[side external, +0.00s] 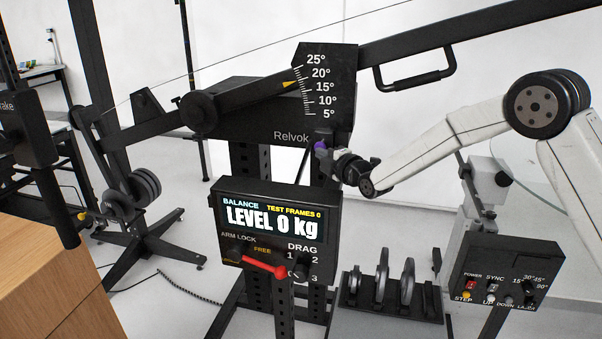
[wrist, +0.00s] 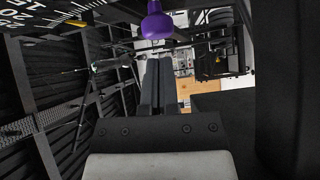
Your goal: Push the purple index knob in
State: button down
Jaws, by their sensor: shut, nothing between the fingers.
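The purple index knob (side external: 320,146) sits at the lower right of the black angle-scale housing, just left of my gripper (side external: 333,153) in the side external view. In the wrist view the purple knob (wrist: 155,24) is large at the top centre, just beyond the fingertips of my gripper (wrist: 159,62). My gripper is shut and empty, its two fingers side by side and pointing at the knob. A small gap seems to show between fingertips and knob; I cannot tell for sure whether they touch.
A display box (side external: 279,237) reading LEVEL 0 kg, with a red lever (side external: 264,267), stands below. A switch box (side external: 507,270) is at lower right and a weight rack (side external: 384,300) stands on the floor. The long black boom (side external: 420,42) passes above my gripper.

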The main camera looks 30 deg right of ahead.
jog(key=shift+w+d, duration=0.5)
jog(key=shift+w+d, duration=0.9)
jog(key=shift+d, duration=0.1)
jog(key=shift+r, duration=0.1)
